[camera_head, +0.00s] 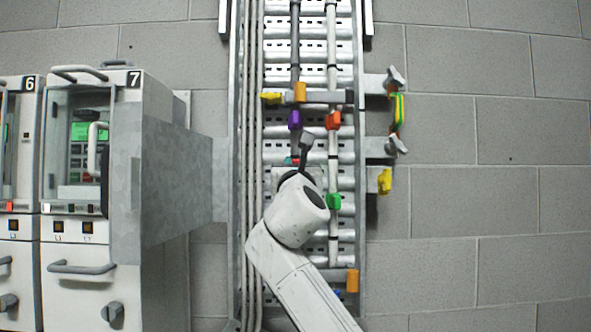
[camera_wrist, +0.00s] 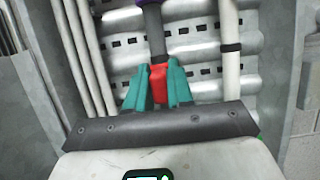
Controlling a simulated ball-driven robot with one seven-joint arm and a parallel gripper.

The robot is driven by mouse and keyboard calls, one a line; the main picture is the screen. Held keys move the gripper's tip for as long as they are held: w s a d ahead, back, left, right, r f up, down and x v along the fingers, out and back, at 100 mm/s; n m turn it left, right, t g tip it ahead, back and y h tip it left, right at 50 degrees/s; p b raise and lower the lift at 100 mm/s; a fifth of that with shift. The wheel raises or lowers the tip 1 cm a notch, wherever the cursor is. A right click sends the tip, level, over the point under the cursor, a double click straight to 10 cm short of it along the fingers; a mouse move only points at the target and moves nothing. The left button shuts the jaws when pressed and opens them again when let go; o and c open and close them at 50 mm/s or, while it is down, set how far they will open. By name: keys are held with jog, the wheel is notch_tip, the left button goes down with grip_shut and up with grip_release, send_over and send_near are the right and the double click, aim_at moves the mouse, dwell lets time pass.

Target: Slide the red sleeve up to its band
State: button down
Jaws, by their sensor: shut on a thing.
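In the wrist view the red sleeve (camera_wrist: 158,83) sits around the dark grey pipe (camera_wrist: 154,35). My gripper (camera_wrist: 157,70) is shut on it, with a teal finger at each side. In the head view my gripper (camera_head: 292,160) is at the pipe in the cable tray, partly hidden by my wrist. Only a sliver of red shows there. A purple piece (camera_head: 295,120) sits higher on the same pipe, and its lower edge shows at the top of the wrist view. I cannot tell which mark is the red sleeve's band.
A light pipe (camera_wrist: 230,65) with a dark band runs to the right, carrying an orange-red piece (camera_head: 334,119) and a green piece (camera_head: 334,201). A crossbar (camera_head: 325,97) spans the tray above. Cabinet 7 (camera_head: 160,200) stands left. A yellow-tipped bracket (camera_head: 385,181) juts right.

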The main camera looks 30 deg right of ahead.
jog(key=shift+s+a+r, duration=0.1)
jog(key=shift+r, duration=0.35)
jog(key=c, duration=1.1)
grip_release()
jog(key=shift+f, duration=0.1)
jog(key=shift+f, duration=0.1)
jog(key=shift+s+f, duration=0.1)
jog(key=shift+f, duration=0.05)
jog(key=b+v, duration=0.3)
jog(key=v, duration=0.7)
jog(key=shift+s+a+b, duration=0.15)
jog(key=shift+b, duration=0.2)
